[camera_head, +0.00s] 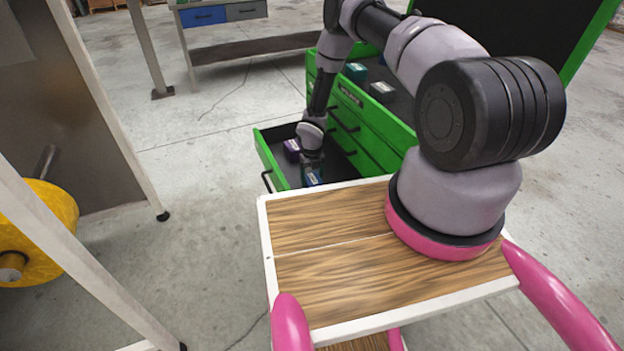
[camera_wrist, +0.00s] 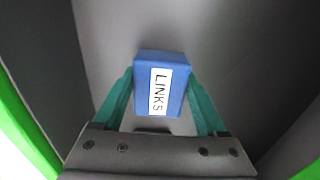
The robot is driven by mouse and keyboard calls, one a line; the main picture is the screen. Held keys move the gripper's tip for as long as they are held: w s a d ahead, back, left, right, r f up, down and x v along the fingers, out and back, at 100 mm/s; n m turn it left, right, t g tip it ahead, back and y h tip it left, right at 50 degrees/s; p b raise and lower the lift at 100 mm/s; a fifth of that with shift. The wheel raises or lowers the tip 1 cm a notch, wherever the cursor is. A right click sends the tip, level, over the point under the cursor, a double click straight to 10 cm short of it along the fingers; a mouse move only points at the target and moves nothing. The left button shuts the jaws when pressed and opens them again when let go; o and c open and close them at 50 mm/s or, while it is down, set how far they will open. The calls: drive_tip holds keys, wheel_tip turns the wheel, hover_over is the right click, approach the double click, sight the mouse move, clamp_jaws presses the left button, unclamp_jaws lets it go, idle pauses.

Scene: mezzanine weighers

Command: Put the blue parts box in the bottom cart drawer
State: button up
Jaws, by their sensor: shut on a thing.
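The blue parts box (camera_wrist: 176,71), with a white label reading "LINKS", sits between the two green fingers of my gripper (camera_wrist: 160,92) in the wrist view. My gripper (camera_head: 312,178) is shut on it. In the head view the blue box (camera_head: 313,177) is small and partly hidden by my wrist. It is inside the outline of the open bottom drawer (camera_head: 268,156) of the green cart (camera_head: 372,137). The wrist view shows a grey drawer floor around the box. I cannot tell whether the box touches the floor.
Boxes (camera_head: 382,88) stand on the cart top. A workbench frame (camera_head: 100,110) with a yellow roll (camera_head: 40,215) stands at left. Bare floor (camera_head: 205,190) lies left of the drawer.

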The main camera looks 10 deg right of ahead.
sight(312, 177)
drive_tip(key=o, duration=1.6)
drive_tip(key=shift+f, duration=0.1)
wheel_tip(312, 177, up, 12)
drive_tip(key=shift+r, duration=0.15)
